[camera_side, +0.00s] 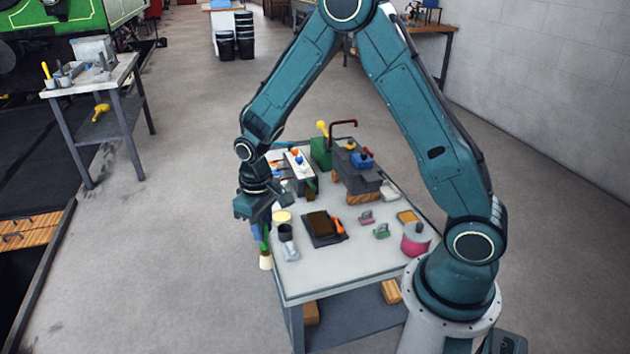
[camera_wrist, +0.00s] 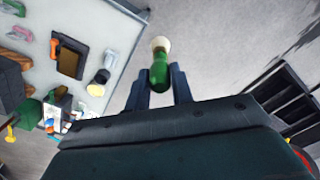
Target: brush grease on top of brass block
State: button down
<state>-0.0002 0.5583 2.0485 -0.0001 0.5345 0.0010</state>
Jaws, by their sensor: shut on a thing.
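My gripper (camera_side: 262,232) is shut on a brush with a green handle (camera_wrist: 160,73) and a cream bristle end (camera_wrist: 160,44). The bristles point down in the side view (camera_side: 266,262), beside the table's left edge, with floor behind them. In the wrist view the brush sits between both fingers. A pot with a pale yellow top (camera_side: 282,217) stands on the table close to my gripper; whether it holds grease I cannot tell. A small golden-orange flat piece (camera_side: 407,217) lies at the table's right; I cannot tell for sure whether it is the brass block.
The pale table (camera_side: 330,269) carries a dark tray with brown contents (camera_side: 322,226), a dark cup (camera_side: 286,233), a pink pot (camera_side: 415,240) and small pink and green pieces. A grey vise-like block (camera_side: 355,173) and a green box (camera_side: 321,153) stand at the back. The front strip is clear.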

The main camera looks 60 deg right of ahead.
dwell(0.4)
jog(key=w+d+f+t, duration=0.1)
jog(key=w+d+f, duration=0.1)
jog(key=w+d, duration=0.5)
jog(key=w+d+f+t, duration=0.1)
jog(key=w+d+f, duration=0.3)
jog(key=d, duration=0.5)
jog(key=w+d+f+t, duration=0.1)
jog(key=d+f, duration=0.1)
jog(key=d, duration=0.7)
jog(key=w+d+f+y, duration=0.1)
jog(key=d, duration=0.8)
jog(key=shift+w+d+f+t, duration=0.15)
jog(key=shift+w+f+t, duration=0.15)
jog(key=shift+f+t, duration=0.1)
jog(key=shift+f, duration=0.15)
jog(key=shift+f, duration=3.55)
